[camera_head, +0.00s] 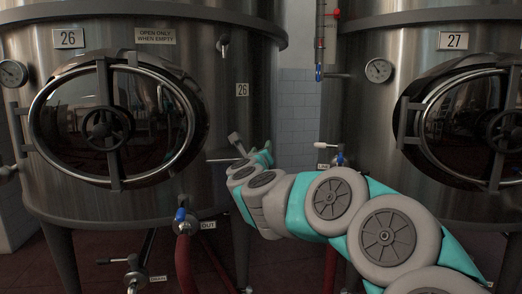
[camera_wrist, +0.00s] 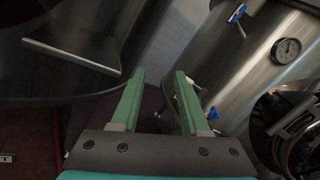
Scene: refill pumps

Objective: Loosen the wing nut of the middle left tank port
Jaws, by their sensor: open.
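Tank 26 (camera_head: 225,110) stands on the left of the head view, with an oval hatch (camera_head: 190,100) and a dark handwheel (camera_head: 108,128). A small grey fitting (camera_head: 236,143) sticks out at its right side, beside my gripper (camera_head: 263,157). I cannot tell whether this fitting is a wing nut, and no wing nut is clearly visible. In the wrist view my gripper (camera_wrist: 160,75) is open, with two green fingers apart and nothing between them. A pale metal bar (camera_wrist: 75,57) lies left of the fingers, before a dark surface. My arm partly hides the space between the tanks.
Tank 27 (camera_head: 365,110) stands on the right, with a gauge (camera_head: 378,70). A blue-handled valve (camera_head: 181,215) by the OUT label (camera_head: 208,225) and a red hose (camera_head: 184,262) are low on tank 26. Another blue handle (camera_head: 340,160) is near tank 27. A tiled wall (camera_head: 300,110) shows between the tanks.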

